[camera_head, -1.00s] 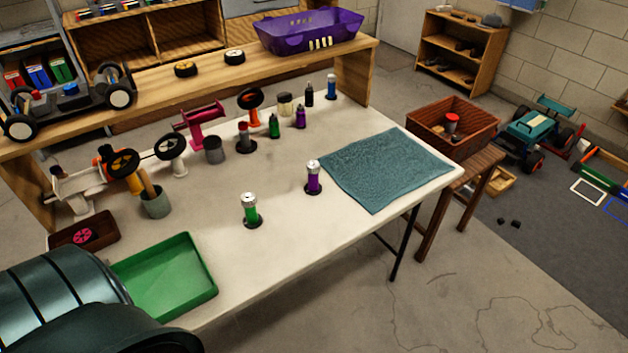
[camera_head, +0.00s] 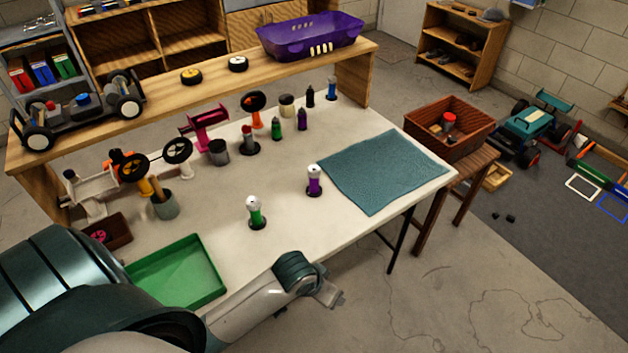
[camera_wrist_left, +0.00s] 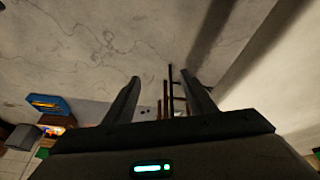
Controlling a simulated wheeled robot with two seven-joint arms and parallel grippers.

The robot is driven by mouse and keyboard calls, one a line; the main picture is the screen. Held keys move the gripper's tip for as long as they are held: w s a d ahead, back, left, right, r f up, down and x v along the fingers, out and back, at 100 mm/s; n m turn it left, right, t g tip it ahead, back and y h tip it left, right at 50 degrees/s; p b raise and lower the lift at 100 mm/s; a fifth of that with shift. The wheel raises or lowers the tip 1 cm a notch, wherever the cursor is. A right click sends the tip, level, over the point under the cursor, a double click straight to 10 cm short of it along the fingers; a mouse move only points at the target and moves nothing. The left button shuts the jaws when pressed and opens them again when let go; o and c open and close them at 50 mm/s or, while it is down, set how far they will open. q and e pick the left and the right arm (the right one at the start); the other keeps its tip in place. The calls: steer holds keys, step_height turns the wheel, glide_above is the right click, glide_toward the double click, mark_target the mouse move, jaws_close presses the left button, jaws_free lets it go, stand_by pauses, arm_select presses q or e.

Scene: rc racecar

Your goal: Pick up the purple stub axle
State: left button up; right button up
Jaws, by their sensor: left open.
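The purple stub axle (camera_head: 314,186) stands upright on a dark round base on the pale worktable, left of the teal cloth, with a silvery-white top. A similar green stub axle (camera_head: 256,217) stands to its left and nearer. My left gripper (camera_head: 335,297) is beyond the table's front edge, below and apart from the purple axle. In the left wrist view its two fingers (camera_wrist_left: 160,78) are apart with nothing between them, facing the floor. My right gripper is not in view.
A green tray (camera_head: 215,297) lies at the front left beside my arm. The teal cloth (camera_head: 385,170) covers the table's right end. Small bottles, cups and wheel stands fill the back. A brown crate (camera_head: 480,130) sits on a stool to the right.

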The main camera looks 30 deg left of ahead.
arm_select(q)
step_height(320, 180, up, 5)
steer(key=w, duration=0.1)
steer(key=n+y, duration=0.3)
steer(key=n, duration=0.3)
glide_toward(315, 170)
steer(key=r, duration=0.1)
steer(key=r+p, duration=0.1)
steer(key=shift+s+d+r+g, duration=0.25)
steer(key=shift+s+d+g, duration=0.05)
steer(key=shift+s+d, duration=0.1)
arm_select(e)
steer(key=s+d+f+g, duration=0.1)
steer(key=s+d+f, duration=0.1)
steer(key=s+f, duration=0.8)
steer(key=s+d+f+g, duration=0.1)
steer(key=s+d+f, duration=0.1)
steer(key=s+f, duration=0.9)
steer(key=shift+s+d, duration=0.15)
arm_select(q)
steer(key=shift+w+f, duration=0.1)
steer(key=p+x, duration=0.2)
steer(key=x, duration=1)
steer(key=shift+w+a, duration=0.1)
steer(key=shift+a, duration=0.1)
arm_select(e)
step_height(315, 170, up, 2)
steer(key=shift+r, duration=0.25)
arm_select(q)
steer(key=shift+p, duration=0.3)
